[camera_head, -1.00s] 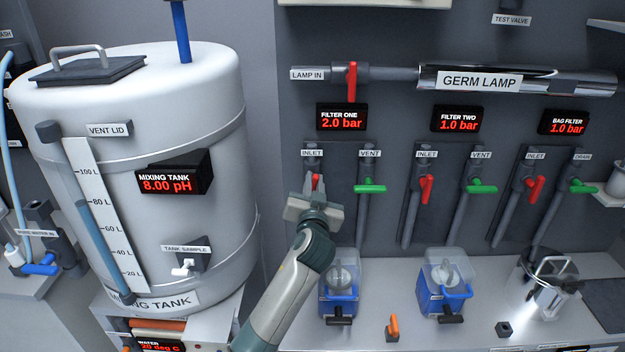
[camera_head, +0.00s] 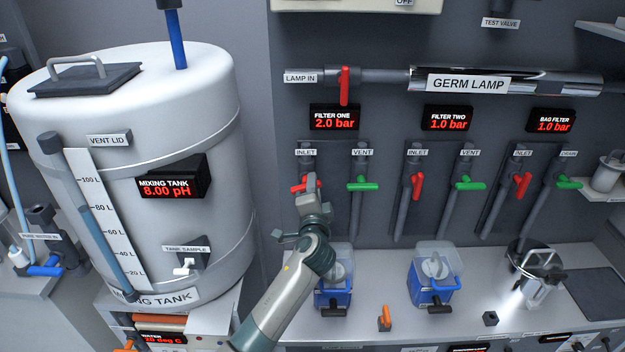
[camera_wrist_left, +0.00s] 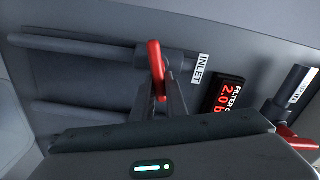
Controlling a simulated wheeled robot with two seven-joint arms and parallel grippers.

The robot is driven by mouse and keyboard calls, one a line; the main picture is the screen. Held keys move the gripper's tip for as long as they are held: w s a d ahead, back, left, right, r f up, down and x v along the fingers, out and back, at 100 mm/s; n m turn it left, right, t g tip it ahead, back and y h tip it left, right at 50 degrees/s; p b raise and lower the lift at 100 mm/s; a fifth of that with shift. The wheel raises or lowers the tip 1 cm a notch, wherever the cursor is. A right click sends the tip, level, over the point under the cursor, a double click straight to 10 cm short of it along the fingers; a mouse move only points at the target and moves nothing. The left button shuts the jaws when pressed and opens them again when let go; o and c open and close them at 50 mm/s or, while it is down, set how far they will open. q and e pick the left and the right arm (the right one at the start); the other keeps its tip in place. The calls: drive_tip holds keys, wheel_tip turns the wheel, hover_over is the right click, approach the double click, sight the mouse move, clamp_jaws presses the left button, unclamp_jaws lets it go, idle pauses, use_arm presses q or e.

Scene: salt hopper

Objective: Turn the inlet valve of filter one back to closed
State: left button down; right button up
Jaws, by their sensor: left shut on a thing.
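The red inlet valve handle of filter one (camera_head: 300,186) sits under the INLET label (camera_head: 305,152). It now lies nearly crosswise to its pipe. My left gripper (camera_head: 311,185) is at this handle, coming from below. In the left wrist view the red handle (camera_wrist_left: 156,70) stands between the fingers of my left gripper (camera_wrist_left: 162,88), which are shut on it. The filter one display (camera_head: 334,117) reads 2.0 bar. The green vent handle of filter one (camera_head: 363,184) lies crosswise to its pipe, just right of the gripper. My right gripper is not in view.
The red LAMP IN handle (camera_head: 344,88) hangs down above the display. The mixing tank (camera_head: 215,230) stands at the left. Blue-based jars (camera_head: 436,288) stand on the bench below. Filter two's red inlet handle (camera_head: 417,186) is farther right.

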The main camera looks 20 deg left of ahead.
use_arm(q)
drive_tip(key=shift+f+m+p, duration=0.15)
drive_tip(key=shift+m+p, duration=0.15)
drive_tip(key=shift+m, duration=0.45)
drive_tip(key=shift+f+m+p, duration=0.15)
drive_tip(key=shift+m+p, duration=0.15)
drive_tip(key=shift+m, duration=0.45)
drive_tip(key=c, duration=1.8)
unclamp_jaws()
drive_tip(key=shift+d, duration=0.1)
drive_tip(key=shift+o, duration=0.2)
drive_tip(key=b+v, duration=0.4)
drive_tip(key=v, duration=1.3)
drive_tip(key=shift+s+b, duration=0.25)
drive_tip(key=shift+b, duration=0.15)
